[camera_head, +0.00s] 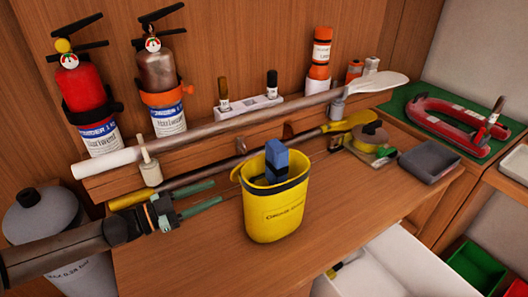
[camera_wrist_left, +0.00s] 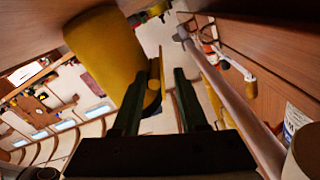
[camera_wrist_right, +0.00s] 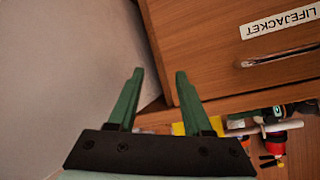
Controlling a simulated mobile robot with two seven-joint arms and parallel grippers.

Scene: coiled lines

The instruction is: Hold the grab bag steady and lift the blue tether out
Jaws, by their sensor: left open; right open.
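The yellow grab bag (camera_head: 276,214) stands upright on the wooden worktop, with a dark band below its rim. The blue tether (camera_head: 277,156) sticks up out of its mouth; its lower part is hidden inside. My left gripper (camera_head: 218,193) is open just left of the bag, its fingers pointing at the bag's side near the rim. In the left wrist view the yellow bag (camera_wrist_left: 104,52) lies close ahead, with part of its edge showing between the fingers; I cannot tell whether they touch. My right gripper (camera_wrist_right: 160,74) is open and empty, outside the head view, near a drawer front.
A paddle (camera_head: 240,120) and a yellow-ended pole (camera_head: 300,138) lie behind the bag. Two extinguishers (camera_head: 84,100) (camera_head: 160,88) stand at the back left. A grey tray (camera_head: 430,160) and an open white drawer (camera_head: 400,268) lie right. The worktop before the bag is clear.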

